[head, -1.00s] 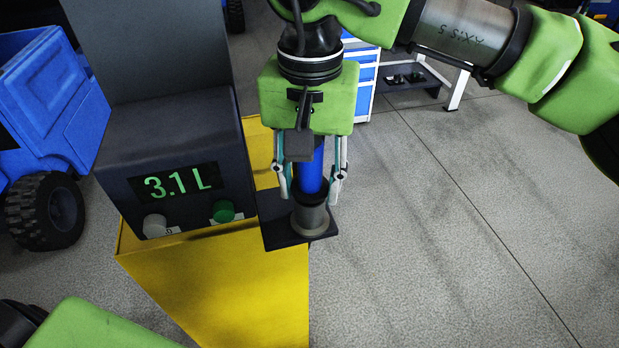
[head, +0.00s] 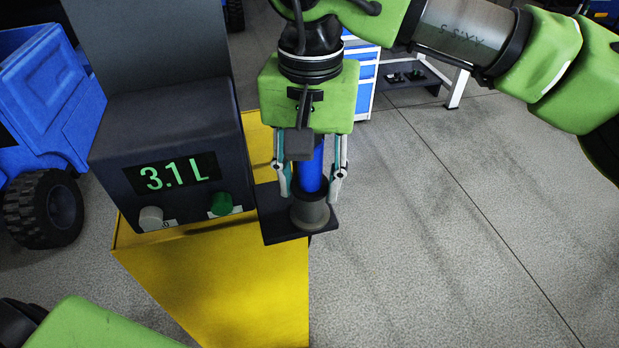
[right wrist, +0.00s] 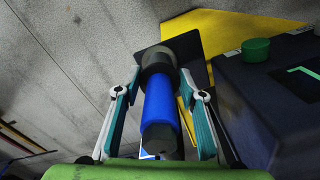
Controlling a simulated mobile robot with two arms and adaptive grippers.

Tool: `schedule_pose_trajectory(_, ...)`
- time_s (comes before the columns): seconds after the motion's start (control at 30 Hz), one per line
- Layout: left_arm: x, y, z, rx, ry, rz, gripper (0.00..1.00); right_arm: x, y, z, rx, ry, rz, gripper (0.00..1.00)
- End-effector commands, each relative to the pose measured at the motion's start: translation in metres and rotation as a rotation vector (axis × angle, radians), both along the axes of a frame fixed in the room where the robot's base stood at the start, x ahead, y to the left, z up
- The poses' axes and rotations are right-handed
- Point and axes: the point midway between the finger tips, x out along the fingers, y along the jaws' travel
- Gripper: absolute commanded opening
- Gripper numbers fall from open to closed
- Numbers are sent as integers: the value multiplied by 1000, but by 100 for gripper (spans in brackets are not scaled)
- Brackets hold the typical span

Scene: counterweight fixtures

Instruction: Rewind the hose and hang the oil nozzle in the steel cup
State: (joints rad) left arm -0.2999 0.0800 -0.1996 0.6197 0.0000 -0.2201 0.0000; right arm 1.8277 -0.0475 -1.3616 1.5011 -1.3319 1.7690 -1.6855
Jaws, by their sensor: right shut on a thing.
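The oil nozzle (head: 312,168) has a blue grip and stands about upright. My right gripper (head: 309,192) is shut on it, with one finger on each side of the blue grip. The nozzle's dark lower end is at the grey steel cup (head: 311,218), on a dark bracket plate beside the yellow cabinet. How deep it sits in the cup is hidden. In the right wrist view the blue nozzle (right wrist: 160,108) lies between the fingers, its far end at the cup. The hose cannot be made out. My left gripper is not in view.
The dark dispenser (head: 170,120) reads 3.1 L, with a white knob (head: 151,218) and a green knob (head: 221,204). It stands on a yellow cabinet (head: 230,280). A blue truck (head: 45,110) is at left. The floor to the right is clear.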

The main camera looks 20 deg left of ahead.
Motion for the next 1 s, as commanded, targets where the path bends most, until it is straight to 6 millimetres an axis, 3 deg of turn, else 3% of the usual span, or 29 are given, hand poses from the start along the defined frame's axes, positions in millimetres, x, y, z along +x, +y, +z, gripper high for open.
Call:
schedule_pose_trajectory(0.33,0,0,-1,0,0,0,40,-2,-1,-5,-7,8,2,0)
schedule_pose_trajectory(0.37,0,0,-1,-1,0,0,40,-2,-1,-6,-7,8,2,42)
schedule_pose_trajectory(0.4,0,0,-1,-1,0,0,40,-2,-1,-6,-8,8,2,52)
schedule_pose_trajectory(0.43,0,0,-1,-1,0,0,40,-2,-1,-6,-7,8,2,57)
schedule_pose_trajectory(1.0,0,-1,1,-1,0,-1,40,-1,0,-2,-5,4,1,57)
